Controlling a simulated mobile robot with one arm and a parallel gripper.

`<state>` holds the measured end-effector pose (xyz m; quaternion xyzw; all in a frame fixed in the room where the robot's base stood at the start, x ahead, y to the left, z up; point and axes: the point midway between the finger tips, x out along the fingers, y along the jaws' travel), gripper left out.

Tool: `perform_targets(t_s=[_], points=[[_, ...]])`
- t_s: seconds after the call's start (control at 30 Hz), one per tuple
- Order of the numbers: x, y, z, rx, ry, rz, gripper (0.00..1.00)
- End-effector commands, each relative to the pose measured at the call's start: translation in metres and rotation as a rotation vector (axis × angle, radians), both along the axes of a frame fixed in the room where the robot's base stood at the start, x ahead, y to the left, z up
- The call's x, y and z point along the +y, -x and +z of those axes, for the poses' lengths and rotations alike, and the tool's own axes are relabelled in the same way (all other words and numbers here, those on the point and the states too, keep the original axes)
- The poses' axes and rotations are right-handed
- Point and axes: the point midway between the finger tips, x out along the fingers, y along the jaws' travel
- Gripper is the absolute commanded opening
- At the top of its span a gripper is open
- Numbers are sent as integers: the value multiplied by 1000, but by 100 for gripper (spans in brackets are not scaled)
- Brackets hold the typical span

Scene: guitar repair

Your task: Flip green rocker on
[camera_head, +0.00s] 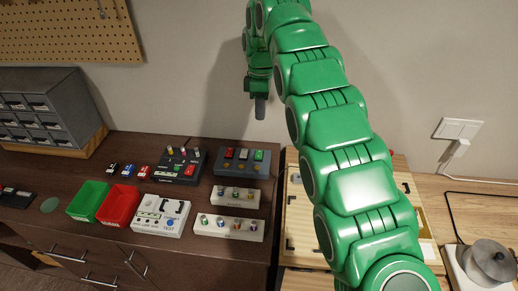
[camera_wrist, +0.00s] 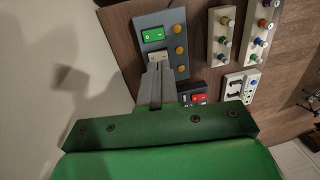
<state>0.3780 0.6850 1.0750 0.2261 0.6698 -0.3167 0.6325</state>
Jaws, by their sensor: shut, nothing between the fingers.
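The green rocker (camera_head: 258,156) is at the right end of a row on a blue-grey switch box (camera_head: 222,167), beside a white rocker (camera_head: 243,154) and a red rocker (camera_head: 229,153). In the wrist view the green rocker (camera_wrist: 154,35) is in clear sight beyond the fingertips, with the white rocker (camera_wrist: 158,55) nearer them. My gripper (camera_head: 260,114) is shut and empty, pointing down above and behind the box. In the wrist view its fingers (camera_wrist: 157,67) cover the red rocker's place. The fingertips look apart from the green rocker.
Orange buttons (camera_wrist: 180,50) line the box beside the rockers. A black panel with knobs (camera_head: 182,166) stands to its left. Two pale knob boxes (camera_head: 240,196) (camera_head: 228,228) and a white tester (camera_head: 161,215) stand in front. Red (camera_head: 118,206) and green (camera_head: 88,201) bins are farther left. The wall is close behind.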

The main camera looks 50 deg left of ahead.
Motion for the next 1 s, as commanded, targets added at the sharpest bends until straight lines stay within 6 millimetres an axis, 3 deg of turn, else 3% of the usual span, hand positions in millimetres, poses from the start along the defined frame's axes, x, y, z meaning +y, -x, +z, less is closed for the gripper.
perform_targets(t_s=[0.53,1.0], points=[[1,2,-5,1,2,5,0],[-3,6,-44,3,4,4,0]])
